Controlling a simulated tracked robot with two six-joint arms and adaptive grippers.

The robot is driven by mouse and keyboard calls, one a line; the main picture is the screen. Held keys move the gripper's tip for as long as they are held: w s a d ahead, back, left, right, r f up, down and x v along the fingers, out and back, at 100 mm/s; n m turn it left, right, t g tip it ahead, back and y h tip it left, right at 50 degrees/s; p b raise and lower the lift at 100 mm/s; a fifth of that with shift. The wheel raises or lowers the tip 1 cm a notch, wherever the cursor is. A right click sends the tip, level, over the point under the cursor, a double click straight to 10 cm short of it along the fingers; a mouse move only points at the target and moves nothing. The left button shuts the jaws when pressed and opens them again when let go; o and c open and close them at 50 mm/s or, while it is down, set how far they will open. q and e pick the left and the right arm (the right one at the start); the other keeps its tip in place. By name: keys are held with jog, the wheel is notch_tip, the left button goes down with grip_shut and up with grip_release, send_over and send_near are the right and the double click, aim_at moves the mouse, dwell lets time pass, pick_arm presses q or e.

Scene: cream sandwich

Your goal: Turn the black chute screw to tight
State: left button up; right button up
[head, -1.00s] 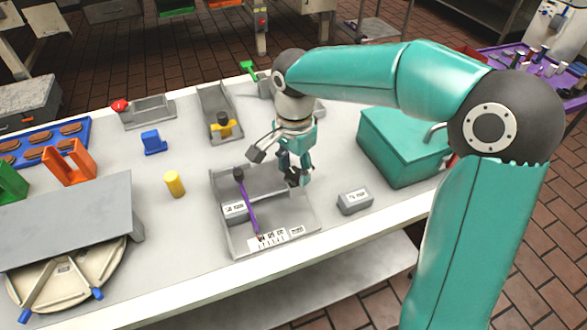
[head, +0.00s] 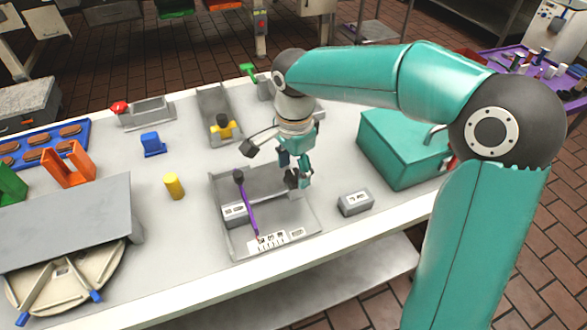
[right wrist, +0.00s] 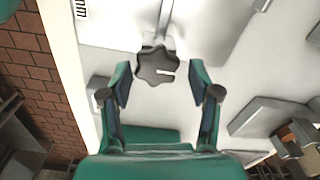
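In the head view the screw (head: 292,179) shows as a small dark shape at the right side of the grey chute tray (head: 306,222), partly hidden by my right gripper (head: 293,168). That gripper points down over it and is open. My left gripper is not in view.
A purple lever (head: 248,208) with a black knob leans across the tray above a white scale. A grey labelled block (head: 355,202) and a teal box (head: 395,145) stand to the right. A yellow cylinder (head: 174,186) stands to the left, with clear table around it.

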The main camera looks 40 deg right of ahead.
aim_at(294, 175)
jog(key=shift+o, duration=0.4)
jog(key=shift+s, duration=0.1)
notch_tip(294, 175, up, 12)
dwell(0.4)
jog(key=shift+f, duration=0.15)
